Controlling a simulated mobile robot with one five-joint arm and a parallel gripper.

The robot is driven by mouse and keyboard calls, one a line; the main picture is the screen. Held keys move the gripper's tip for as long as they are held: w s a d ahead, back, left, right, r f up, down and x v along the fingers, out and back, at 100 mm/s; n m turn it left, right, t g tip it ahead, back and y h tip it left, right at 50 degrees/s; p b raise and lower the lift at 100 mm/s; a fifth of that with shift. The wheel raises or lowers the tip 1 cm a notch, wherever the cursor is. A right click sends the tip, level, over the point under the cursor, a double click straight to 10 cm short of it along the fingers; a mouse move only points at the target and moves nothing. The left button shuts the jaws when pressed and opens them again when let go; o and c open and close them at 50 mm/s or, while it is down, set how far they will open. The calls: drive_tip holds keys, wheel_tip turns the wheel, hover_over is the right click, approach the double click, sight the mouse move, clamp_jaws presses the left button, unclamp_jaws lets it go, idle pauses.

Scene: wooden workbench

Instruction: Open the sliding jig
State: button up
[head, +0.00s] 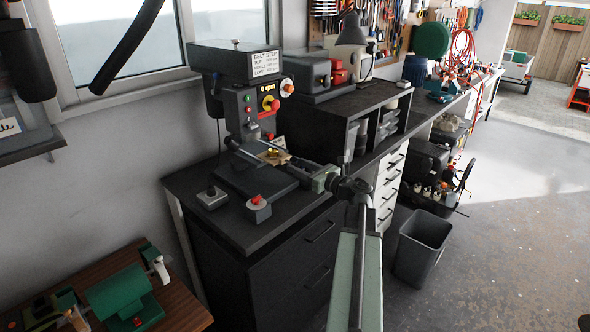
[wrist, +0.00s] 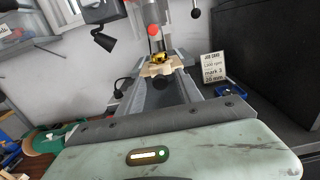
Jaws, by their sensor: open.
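A drill press (head: 240,95) stands on the black bench, with a dark flat base under its head. A small light-wood piece with a yellow part on it, which looks like the sliding jig (head: 273,156), sits below the drill head. It also shows in the wrist view (wrist: 158,68), at the far end of my fingers. My gripper (head: 262,158) reaches in from the right with its long grey fingers apart. In the wrist view the open fingers (wrist: 157,76) point toward the wood piece. I cannot tell whether they touch it.
A red-button box (head: 258,208) and a grey switch box (head: 212,198) stand at the bench front. A job card (wrist: 214,67) stands right of my fingers in the wrist view. A black shelf unit (head: 345,118) is behind right. A bin (head: 422,250) stands on the floor.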

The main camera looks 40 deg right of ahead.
drive_tip(key=s, duration=0.7)
drive_tip(key=shift+s+d, duration=0.3)
drive_tip(key=shift+s, duration=0.1)
